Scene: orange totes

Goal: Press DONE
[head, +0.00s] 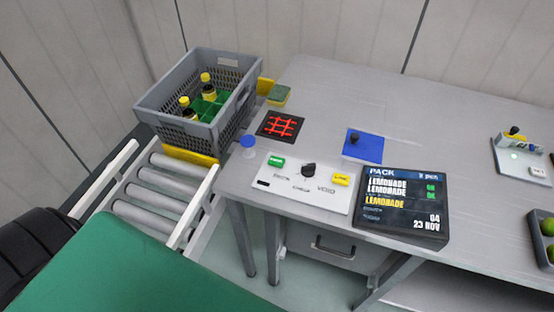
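A white control panel (303,183) lies on the grey table near its front edge. It carries a green button (276,161) at its left, a black knob (308,170) in the middle and a yellow button (341,179) at its right. The lettering on the buttons is too small to read surely, so I cannot confirm which one says DONE. A dark screen (401,206) right of the panel reads PACK, with two white LEMONADE lines with green marks and one yellow LEMONADE line. Neither of my grippers is in view.
A grey crate (165,103) with yellow-capped bottles (190,114) in green dividers stands at the roller conveyor's (160,189) far end. A blue-topped item (248,142), a red-grid black pad (280,125), a green-yellow sponge (279,94) and a blue mat (367,145) sit around the panel.

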